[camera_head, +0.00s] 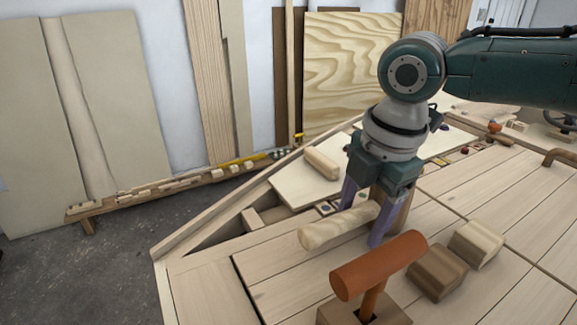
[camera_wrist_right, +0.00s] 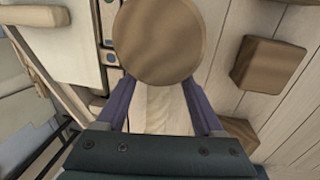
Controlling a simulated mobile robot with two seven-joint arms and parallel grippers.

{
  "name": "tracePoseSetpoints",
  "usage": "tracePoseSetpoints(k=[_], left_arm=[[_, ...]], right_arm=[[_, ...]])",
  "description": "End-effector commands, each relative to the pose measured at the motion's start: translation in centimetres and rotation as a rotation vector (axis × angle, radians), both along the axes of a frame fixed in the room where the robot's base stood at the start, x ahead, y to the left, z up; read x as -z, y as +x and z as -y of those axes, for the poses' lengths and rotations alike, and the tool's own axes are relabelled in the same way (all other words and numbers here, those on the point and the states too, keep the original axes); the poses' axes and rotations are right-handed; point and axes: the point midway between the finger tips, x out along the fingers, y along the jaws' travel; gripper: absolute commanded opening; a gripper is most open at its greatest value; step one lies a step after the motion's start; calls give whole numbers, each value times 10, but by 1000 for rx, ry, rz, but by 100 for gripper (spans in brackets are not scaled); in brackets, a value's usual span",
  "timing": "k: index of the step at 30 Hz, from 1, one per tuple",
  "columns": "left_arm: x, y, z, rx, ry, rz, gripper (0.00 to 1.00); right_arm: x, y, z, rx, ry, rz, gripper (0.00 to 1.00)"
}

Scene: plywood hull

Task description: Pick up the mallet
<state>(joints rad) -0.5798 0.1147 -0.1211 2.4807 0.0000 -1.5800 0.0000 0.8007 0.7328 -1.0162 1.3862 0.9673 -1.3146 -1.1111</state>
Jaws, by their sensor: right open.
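The mallet shows in the head view as a pale wooden handle (camera_head: 322,232) running toward a brown round head (camera_head: 397,212), which is partly hidden behind my right gripper (camera_head: 364,215). In the right wrist view the mallet's head (camera_wrist_right: 160,42) fills the top middle, and its pale handle (camera_wrist_right: 160,112) lies between the fingers of my right gripper (camera_wrist_right: 157,100). The purple fingers are apart, one on each side of the handle. I cannot tell whether they touch it. My left gripper is in neither view.
An orange T-shaped piece (camera_head: 378,266) stands in a wooden block in front. Two wooden blocks (camera_head: 437,270) (camera_head: 477,244) sit to its right on the planked deck (camera_head: 510,205). A short wooden roll (camera_head: 321,163) lies on a pale board behind the gripper.

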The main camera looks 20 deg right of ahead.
Motion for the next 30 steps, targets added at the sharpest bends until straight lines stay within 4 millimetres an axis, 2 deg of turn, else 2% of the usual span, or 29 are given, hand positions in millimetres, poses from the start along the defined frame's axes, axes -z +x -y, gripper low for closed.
tracePoseSetpoints(k=[6,24,30], left_arm=[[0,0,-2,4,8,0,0],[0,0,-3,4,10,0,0],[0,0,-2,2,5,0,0]], right_arm=[[0,0,0,0,0,0,68],[0,0,0,1,0,0,0],[0,0,0,1,0,0,0]])
